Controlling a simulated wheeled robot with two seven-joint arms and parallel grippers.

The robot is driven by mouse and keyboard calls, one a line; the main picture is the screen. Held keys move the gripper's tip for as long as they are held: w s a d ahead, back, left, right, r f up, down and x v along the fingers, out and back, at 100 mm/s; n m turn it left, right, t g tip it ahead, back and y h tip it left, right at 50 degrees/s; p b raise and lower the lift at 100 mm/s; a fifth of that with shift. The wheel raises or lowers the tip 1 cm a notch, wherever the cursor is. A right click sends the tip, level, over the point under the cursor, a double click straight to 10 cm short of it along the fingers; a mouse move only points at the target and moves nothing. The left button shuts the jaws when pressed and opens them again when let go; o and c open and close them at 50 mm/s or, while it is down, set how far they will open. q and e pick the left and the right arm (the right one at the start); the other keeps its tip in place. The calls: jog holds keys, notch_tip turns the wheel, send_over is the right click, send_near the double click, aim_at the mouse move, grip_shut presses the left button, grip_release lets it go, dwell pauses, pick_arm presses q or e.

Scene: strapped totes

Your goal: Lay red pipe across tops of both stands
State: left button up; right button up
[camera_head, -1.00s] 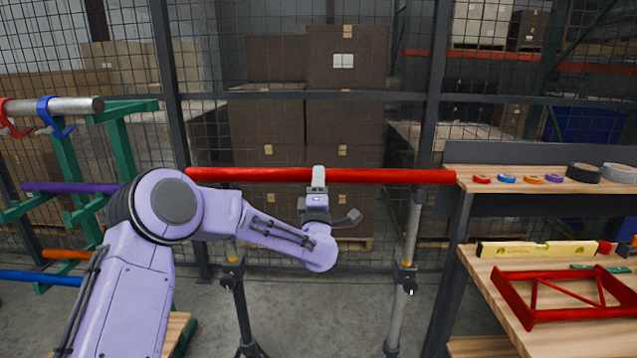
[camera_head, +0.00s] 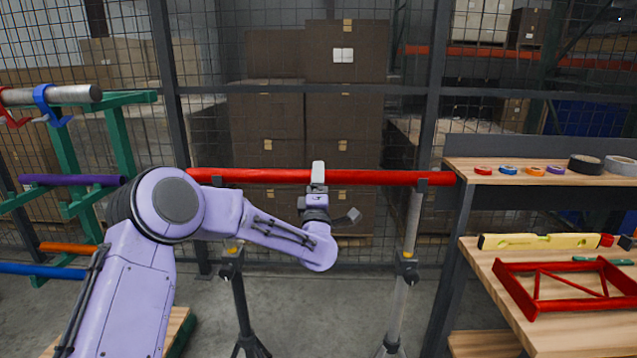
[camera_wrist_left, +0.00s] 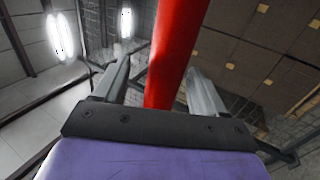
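The long red pipe (camera_head: 260,175) lies level across the left stand (camera_head: 238,285) and the right stand (camera_head: 409,235). The stands' dark top holders show at the pipe near both of its ends, and the pipe looks seated in them. My left gripper (camera_head: 318,178) is at the middle of the pipe, coming up from below. In the left wrist view the red pipe (camera_wrist_left: 178,50) runs between the two fingers (camera_wrist_left: 160,88), which stand apart with a gap beside the pipe, so the gripper looks open around it. My right gripper is not in view.
A wooden workbench (camera_head: 590,330) on the right holds a red frame (camera_head: 530,312), a yellow level (camera_head: 540,241) and tape rolls on its upper shelf. A green rack (camera_head: 122,140) with several pipes stands on the left. A wire fence and stacked boxes (camera_head: 345,55) are behind.

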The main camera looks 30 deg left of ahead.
pick_arm(q)
jog(key=b+v, duration=0.4)
jog(key=v, duration=0.6)
jog(key=s+d+f+m+g+h, duration=0.25)
jog(key=f+m, duration=0.25)
jog(key=f, duration=0.5)
jog(key=s+d+f+m+g+h, duration=0.2)
jog(key=s+f+m+g+h, duration=0.15)
jog(key=f, duration=0.65)
jog(key=s+d+f+m+g+h, duration=0.2)
jog(key=s+f+m, duration=0.25)
jog(key=f, duration=0.65)
jog(key=s+f+m+g, duration=0.1)
jog(key=s+f+g, duration=0.1)
jog(key=s+f, duration=0.3)
jog(key=s+f+m+g, duration=0.2)
jog(key=s+f, duration=0.4)
jog(key=s, duration=0.7)
jog(key=s+f+m+g, duration=0.1)
jog(key=s+f+g, duration=0.3)
jog(key=s, duration=0.5)
jog(key=shift+s+f+m+h, duration=0.15)
jog(key=shift+f+m+h, duration=0.2)
jog(key=shift+f, duration=0.5)
jog(key=shift+a, duration=0.1)
